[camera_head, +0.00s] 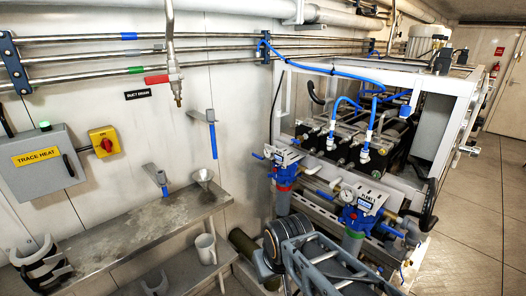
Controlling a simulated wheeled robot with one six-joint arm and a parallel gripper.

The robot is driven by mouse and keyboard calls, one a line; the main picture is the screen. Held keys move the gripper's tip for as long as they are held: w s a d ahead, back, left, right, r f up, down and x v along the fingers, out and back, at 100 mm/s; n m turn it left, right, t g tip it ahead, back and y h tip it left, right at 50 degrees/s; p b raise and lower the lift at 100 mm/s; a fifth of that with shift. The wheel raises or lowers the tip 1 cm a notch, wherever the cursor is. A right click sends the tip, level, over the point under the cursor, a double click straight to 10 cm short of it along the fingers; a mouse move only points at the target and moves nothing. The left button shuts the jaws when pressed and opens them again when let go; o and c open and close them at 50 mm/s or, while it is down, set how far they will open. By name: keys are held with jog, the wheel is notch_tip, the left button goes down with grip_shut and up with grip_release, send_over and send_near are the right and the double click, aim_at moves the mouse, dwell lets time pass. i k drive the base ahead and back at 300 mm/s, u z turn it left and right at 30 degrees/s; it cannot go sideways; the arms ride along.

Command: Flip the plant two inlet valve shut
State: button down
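Two blue valve assemblies stand at the front of the white-framed watermaker skid. The left assembly (285,176) has a red band and a small white label. Blue handles show on both, but I cannot tell whether either valve is open or shut. My gripper (335,272) appears at the bottom centre, beyond a dark ringed wrist joint, below and in front of the right assembly. Its fingertips are not clear and I see nothing held.
A metal shelf (120,232) runs along the left wall with a funnel (203,177) on it and a white mug (206,249) below. A trace heat box (45,160) and yellow switch (105,141) are on the wall. Clear floor (465,225) lies right of the skid.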

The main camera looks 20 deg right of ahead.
aim_at(294, 173)
jog(key=u, duration=0.5)
jog(key=k, duration=0.6)
jog(key=u, duration=0.5)
jog(key=i, duration=0.65)
jog(key=z, duration=1.05)
jog(key=i, duration=0.55)
jog(key=z, duration=0.6)
